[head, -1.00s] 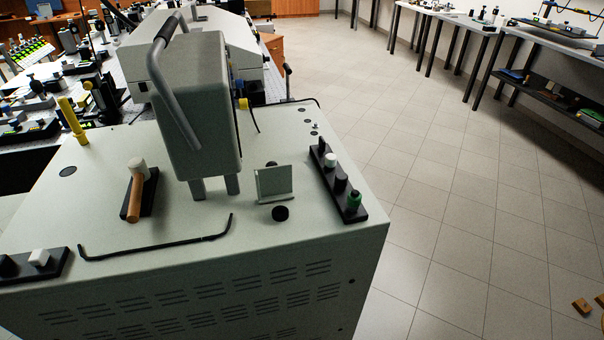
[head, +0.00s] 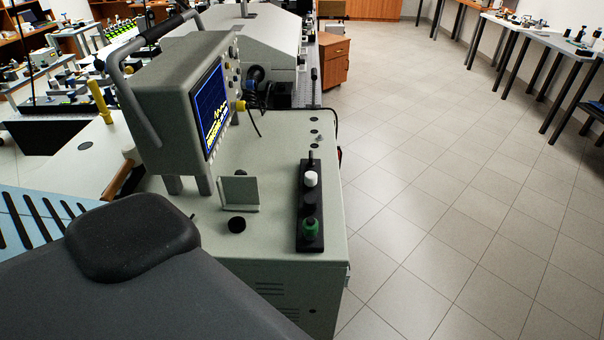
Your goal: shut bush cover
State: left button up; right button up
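I cannot pick out a bush cover for certain in the head view. A small flat plate (head: 239,193) stands upright on the pale cabinet top, beside a round black knob (head: 237,225). A black strip (head: 311,240) to its right carries a white knob (head: 311,179) and a green-ringed part (head: 310,227). Neither gripper is in view. A dark grey shape close to the camera, which I cannot identify for certain, hides the cabinet's front left.
An oscilloscope (head: 172,95) with a lit blue screen and a carrying handle stands on the cabinet top (head: 275,150). A yellow post (head: 100,101) and a brown handle (head: 118,180) are to its left. Tiled floor (head: 430,200) is open to the right, with side tables (head: 500,22) beyond.

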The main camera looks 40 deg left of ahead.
aim_at(239, 191)
jog(key=i+l+z, duration=0.7)
jog(key=i, duration=0.15)
jog(key=i+u, duration=0.5)
jog(key=i+l+u, duration=0.2)
jog(key=i+u, duration=0.4)
jog(key=u, duration=0.3)
jog(key=i+u, duration=0.2)
jog(key=u, duration=0.3)
jog(key=i+l+u, duration=0.15)
jog(key=u, duration=0.3)
jog(key=i+u, duration=0.1)
jog(key=u, duration=0.35)
jog(key=i+l+u, duration=0.1)
jog(key=u, duration=0.35)
jog(key=i+l+u, duration=0.1)
jog(key=l+u, duration=0.15)
jog(key=u, duration=0.2)
jog(key=i+l+u, duration=0.1)
jog(key=u, duration=0.3)
jog(key=i+l+u, duration=0.1)
jog(key=u, duration=0.35)
jog(key=i+l+u, duration=0.1)
jog(key=l+u, duration=0.15)
jog(key=u, duration=0.15)
jog(key=i+l+u, duration=0.15)
jog(key=l+u, duration=0.2)
jog(key=u, duration=0.15)
